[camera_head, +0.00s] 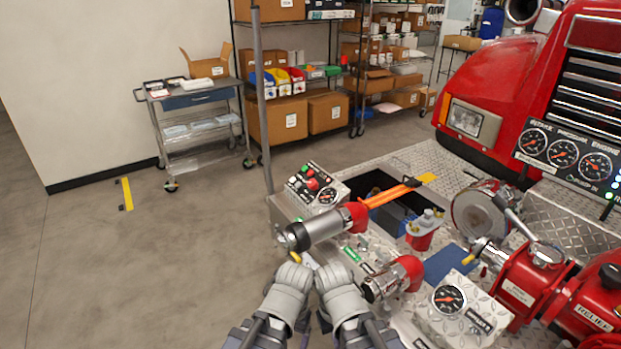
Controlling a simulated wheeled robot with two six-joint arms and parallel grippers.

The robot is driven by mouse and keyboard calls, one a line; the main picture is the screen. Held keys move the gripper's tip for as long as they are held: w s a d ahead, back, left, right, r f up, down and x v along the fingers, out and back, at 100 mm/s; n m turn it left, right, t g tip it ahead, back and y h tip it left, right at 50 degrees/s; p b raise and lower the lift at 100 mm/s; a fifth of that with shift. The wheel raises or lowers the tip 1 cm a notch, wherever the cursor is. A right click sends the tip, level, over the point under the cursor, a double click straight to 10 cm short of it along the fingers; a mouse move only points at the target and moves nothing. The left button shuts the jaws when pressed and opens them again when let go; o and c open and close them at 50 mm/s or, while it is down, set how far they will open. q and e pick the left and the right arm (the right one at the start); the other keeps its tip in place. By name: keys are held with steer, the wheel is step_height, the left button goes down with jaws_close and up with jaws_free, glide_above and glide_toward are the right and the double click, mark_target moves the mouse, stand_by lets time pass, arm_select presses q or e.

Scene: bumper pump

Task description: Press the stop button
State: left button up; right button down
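A small metal control box (337,186) sits on the far left corner of the diamond-plate bumper. Its sloped face carries a small round gauge (328,195), a red button (313,185) and other small red and green controls. Labels there are too small to read, so I cannot tell which is the stop button. My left gripper (294,264) and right gripper (334,270) are side by side at the bumper's near left edge, below the box in the picture and apart from it. Their fingertips look curled or hidden, so their opening is unclear.
A silver nozzle (320,228) lies between my grippers and the box. Red valves (535,285), a larger gauge (448,299) and a gauge panel (563,153) are on the right. A thin upright pole (262,100) stands left of the box.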

stand_by(0.4)
arm_select(q)
jaws_close()
stand_by(0.5)
stand_by(1.0)
